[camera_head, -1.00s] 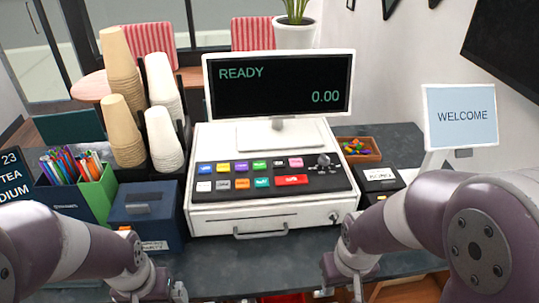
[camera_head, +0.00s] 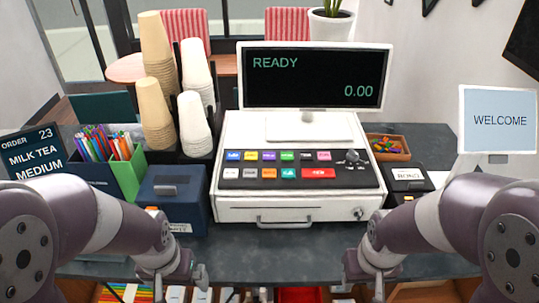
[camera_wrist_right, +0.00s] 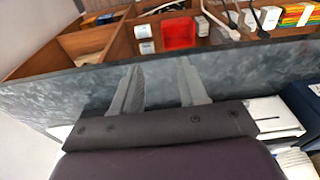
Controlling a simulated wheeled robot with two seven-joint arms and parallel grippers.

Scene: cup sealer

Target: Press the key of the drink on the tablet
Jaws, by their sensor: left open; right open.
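The order sign (camera_head: 35,152) at the left reads ORDER 23, MILK TEA, MEDIUM. The white register (camera_head: 300,207) stands in the middle with two rows of coloured keys (camera_head: 275,165); their labels are too small to read. Its screen (camera_head: 315,77) reads READY and 0.00. A tablet-like screen (camera_head: 499,120) at the right reads WELCOME. My left gripper (camera_head: 180,275) is low in front of the blue box, touching nothing that I can see. My right gripper (camera_head: 374,288) is in front of the register's right corner. Its two fingers stand apart and empty in the right wrist view (camera_wrist_right: 160,88).
Cup stacks (camera_head: 158,115) stand left of the register, with a pen holder (camera_head: 112,160) and blue box (camera_head: 172,200) in front. A black card device (camera_head: 408,180) and candy tray (camera_head: 388,147) are at its right. Open compartments (camera_wrist_right: 110,40) lie below the counter's front edge.

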